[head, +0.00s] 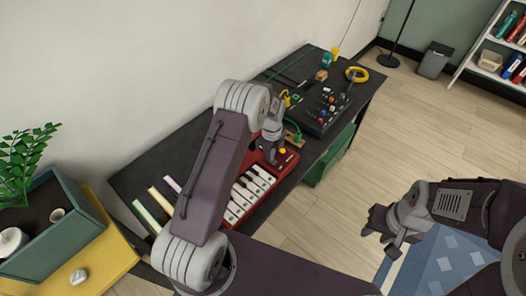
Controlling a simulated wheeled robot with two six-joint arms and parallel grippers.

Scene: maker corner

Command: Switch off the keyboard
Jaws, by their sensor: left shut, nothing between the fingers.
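The red keyboard (235,211) with white and black keys lies on the dark bench. A yellow round knob or button (283,151) shows on the control panel at its far right end. My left gripper (271,160) is shut and empty, pointing down at that panel just left of the yellow knob. Whether its tips touch the panel I cannot tell. My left arm hides part of the keyboard and its left side. My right gripper (379,242) is off to the right above the floor, away from the bench; its finger gap is unclear.
A black mixer (326,113) with coloured knobs and a yellow cable coil (356,74) lie farther along the dark bench (135,184). A green box (327,164) is under the bench.

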